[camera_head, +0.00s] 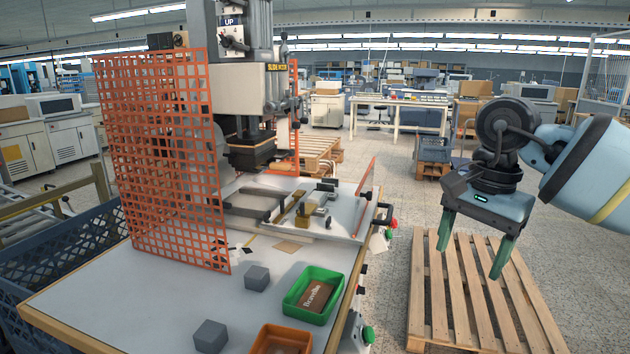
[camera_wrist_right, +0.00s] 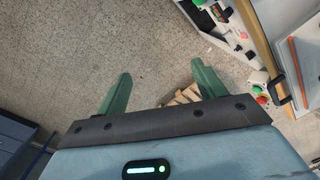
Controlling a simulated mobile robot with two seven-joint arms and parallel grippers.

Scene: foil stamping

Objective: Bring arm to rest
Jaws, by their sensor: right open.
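My right gripper (camera_head: 474,250) hangs at the right of the head view, off the table, above the floor and a wooden pallet. Its two green fingers are apart, with nothing between them. My right arm comes in from the right edge. My left gripper does not show in either view.
The foil stamping press (camera_head: 246,85) stands on the white table (camera_head: 130,300) behind an orange mesh guard (camera_head: 165,150). A green bin (camera_head: 290,302) holds a brown piece labelled in white. An orange bin (camera_head: 265,345) and grey blocks (camera_head: 257,278) are nearby. The pallet (camera_head: 440,300) lies below my gripper.

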